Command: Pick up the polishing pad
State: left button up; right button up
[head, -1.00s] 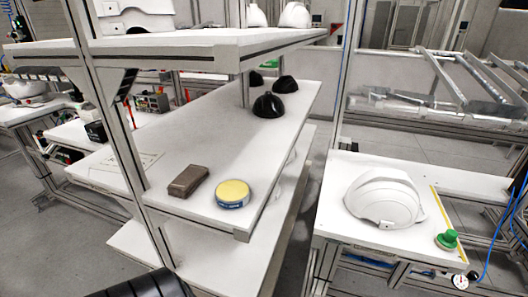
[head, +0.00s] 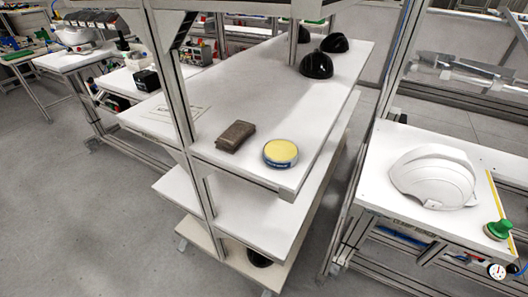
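One is a round yellow-topped disc with a blue side (head: 281,153). The other is a brown, flat rectangular block (head: 235,136), just left of the disc and apart from it. I cannot tell for certain from their looks which is the polishing pad. Both lie flat and uncovered. Neither of my grippers is in view.
Black rounded shells (head: 316,65) sit farther back on the shelf. A side table (head: 385,205) at right holds a white helmet shell (head: 434,177) and a green knob (head: 498,229). Floor in front is clear.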

aim_at(497, 232)
jog(key=z, duration=1.3)
